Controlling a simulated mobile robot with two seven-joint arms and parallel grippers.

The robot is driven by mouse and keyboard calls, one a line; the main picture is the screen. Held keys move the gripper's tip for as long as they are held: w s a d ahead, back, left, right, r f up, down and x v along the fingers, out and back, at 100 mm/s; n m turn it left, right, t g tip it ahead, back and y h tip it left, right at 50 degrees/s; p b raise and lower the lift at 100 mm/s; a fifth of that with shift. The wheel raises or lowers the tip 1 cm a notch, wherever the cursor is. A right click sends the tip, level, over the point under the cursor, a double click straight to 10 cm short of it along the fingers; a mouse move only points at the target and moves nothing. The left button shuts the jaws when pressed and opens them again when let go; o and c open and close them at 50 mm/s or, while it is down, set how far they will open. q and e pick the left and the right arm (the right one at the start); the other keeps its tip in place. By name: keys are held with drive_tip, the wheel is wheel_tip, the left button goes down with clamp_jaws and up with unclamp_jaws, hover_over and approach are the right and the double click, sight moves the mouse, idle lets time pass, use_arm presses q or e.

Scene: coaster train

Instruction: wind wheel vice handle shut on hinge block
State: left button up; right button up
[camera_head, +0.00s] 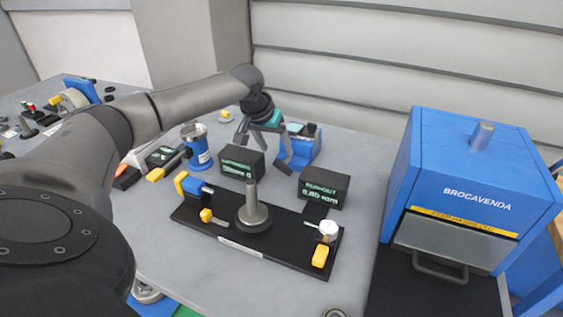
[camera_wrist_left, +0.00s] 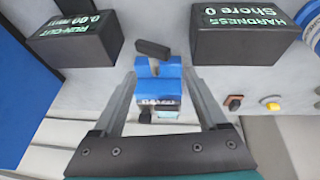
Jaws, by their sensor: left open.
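A small blue vice (camera_head: 303,152) stands on the bench behind the dark display boxes, and it also shows in the left wrist view (camera_wrist_left: 160,88). A dark bar (camera_wrist_left: 152,48), which looks like its handle, sticks out at one end of the vice. A teal piece (camera_wrist_left: 168,113) and a small black piece show at its other end. I cannot tell which part is the hinge block. My left gripper (camera_head: 260,150) is open over the vice. In the wrist view its fingers (camera_wrist_left: 158,73) lie on either side of the blue body, with gaps. My right gripper is not in view.
Dark display boxes, hardness (camera_head: 242,162) and run-out (camera_head: 324,187), stand close in front of the vice. A black fixture plate (camera_head: 285,257) with a grey spindle is nearer. A blue cup (camera_head: 198,157) is left; a large blue oven (camera_head: 470,190) is right.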

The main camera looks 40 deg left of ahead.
sight(286, 162)
use_arm(q)
drive_tip(key=b+x, duration=0.1)
drive_tip(key=x, duration=0.5)
drive_tip(key=shift+w+f, duration=0.15)
drive_tip(key=shift+f, duration=0.1)
drive_tip(key=shift+c, duration=0.3)
clamp_jaws()
